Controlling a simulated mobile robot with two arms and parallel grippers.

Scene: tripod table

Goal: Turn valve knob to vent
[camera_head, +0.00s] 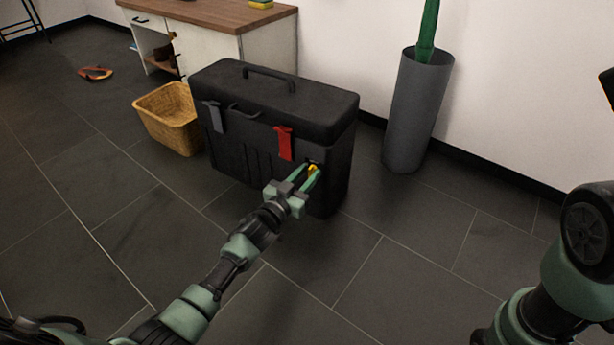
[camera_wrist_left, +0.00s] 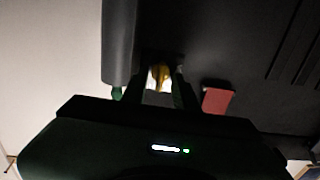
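The valve knob (camera_head: 313,168) is small and yellow, low on the front of a black case (camera_head: 262,150), near its right edge. In the left wrist view the knob (camera_wrist_left: 159,77) shows between the fingertips, with the case (camera_wrist_left: 225,45) dark behind it. My left gripper (camera_head: 307,178) is at the knob, its two green fingers apart on either side of it. It looks open; the dark wrist view does not clearly show whether a finger touches the knob. Its setting marks are too small to read. My right gripper is out of view; only part of that arm shows at lower right.
A red latch (camera_head: 284,143) sits left of the knob, and a grey latch (camera_head: 213,116) farther left. A grey cylindrical bin (camera_head: 412,120) stands right of the case. A wicker basket (camera_head: 168,118) and a wooden-topped cabinet (camera_head: 212,15) are behind left. The floor in front is clear.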

